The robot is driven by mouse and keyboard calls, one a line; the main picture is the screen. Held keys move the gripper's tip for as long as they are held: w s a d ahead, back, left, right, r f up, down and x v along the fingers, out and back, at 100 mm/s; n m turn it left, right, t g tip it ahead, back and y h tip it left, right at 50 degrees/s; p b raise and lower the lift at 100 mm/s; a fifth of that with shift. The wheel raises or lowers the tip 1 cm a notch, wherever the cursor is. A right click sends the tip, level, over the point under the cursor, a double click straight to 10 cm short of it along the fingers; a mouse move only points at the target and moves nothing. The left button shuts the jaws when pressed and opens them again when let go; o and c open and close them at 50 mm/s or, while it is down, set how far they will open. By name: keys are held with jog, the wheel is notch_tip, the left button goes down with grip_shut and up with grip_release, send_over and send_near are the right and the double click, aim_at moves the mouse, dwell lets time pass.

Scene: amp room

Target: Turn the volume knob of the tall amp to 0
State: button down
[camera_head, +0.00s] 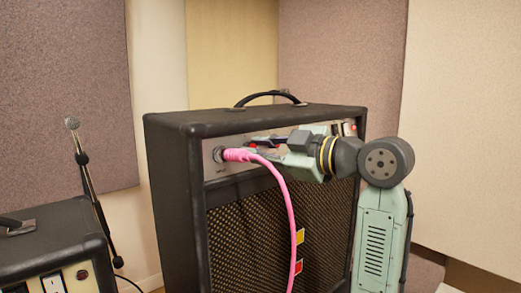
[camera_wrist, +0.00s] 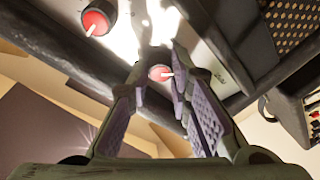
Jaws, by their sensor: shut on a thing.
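The tall amp (camera_head: 285,118) is a black cabinet with a pale control panel along its upper front and a handle on top. My gripper (camera_head: 262,146) reaches in from the right at this panel. Its fingers are shut on a red knob with a white pointer line; this knob (camera_wrist: 159,73) shows between the fingertips in the wrist view, where my gripper (camera_wrist: 162,68) is seen from behind. A second red knob (camera_wrist: 95,21) stands apart at the upper left there, with a white pointer. I cannot read the panel labels, and the fingers partly hide the held knob.
A pink cable (camera_head: 289,211) is plugged into the panel left of my gripper and hangs down the amp's front. A smaller amp (camera_head: 62,250) stands at the lower left. A microphone stand (camera_head: 93,195) is behind it. Padded walls enclose the corner.

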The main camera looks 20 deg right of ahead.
jog(key=c, duration=1.5)
grip_release()
jog(key=shift+o, duration=0.2)
